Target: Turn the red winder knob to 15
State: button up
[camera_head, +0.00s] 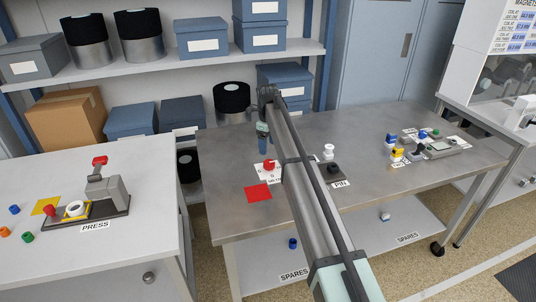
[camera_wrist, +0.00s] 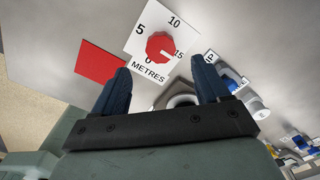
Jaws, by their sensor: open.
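The red winder knob (camera_wrist: 160,46) sits on a white dial card (camera_wrist: 137,42) marked 5, 10, 15 and 0 with the word METRES. A pale mark on the knob's lower right appears to face the 15, but it is small. In the head view the knob (camera_head: 269,165) is on the steel bench, just left of my arm. My gripper (camera_wrist: 161,66) is open, its two blue fingers apart with nothing between them. In the head view my gripper (camera_head: 263,142) is above and behind the knob. The fingers look clear of the knob.
A red square (camera_head: 258,193) lies in front of the dial card. A dark block labelled PIN (camera_head: 334,171) and a white spool (camera_head: 328,152) stand right of my arm. Several small parts lie farther right. The press (camera_head: 103,190) stands on the separate left table.

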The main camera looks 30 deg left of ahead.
jog(key=shift+r, duration=2.75)
